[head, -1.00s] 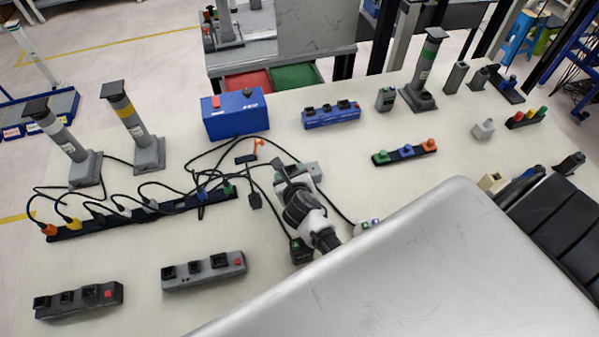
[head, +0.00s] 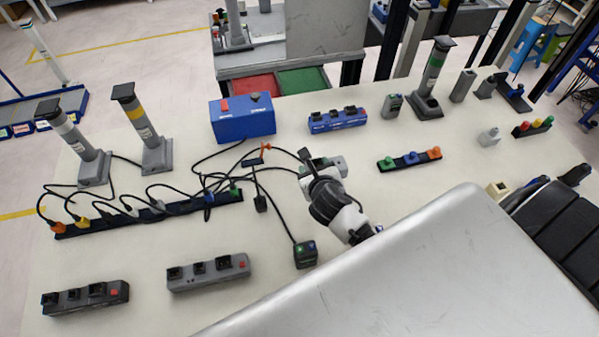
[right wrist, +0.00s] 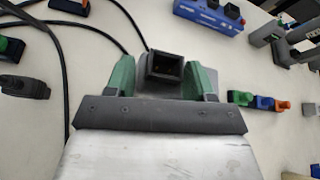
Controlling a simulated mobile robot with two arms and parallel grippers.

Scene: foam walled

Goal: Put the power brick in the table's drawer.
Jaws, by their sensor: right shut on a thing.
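My right gripper (head: 325,168) is over the middle of the table; its green fingers (right wrist: 163,82) are shut on a grey block with a black square socket (right wrist: 166,66). In the head view the arm partly covers this block. I cannot tell whether it is the power brick. A small black box (head: 306,254) with a green light and a cable stands on the table (head: 215,305) in front of the arm; it may be the power brick. No drawer is visible; a big silver panel hides the table's near right part. My left gripper is not in view.
A long black strip (head: 150,213) with plugs and loose cables lies left of the gripper. Two grey power strips (head: 208,272) (head: 86,298) lie at the front left. A blue box (head: 242,120), a blue strip (head: 338,121) and a three-button strip (head: 410,161) stand beyond.

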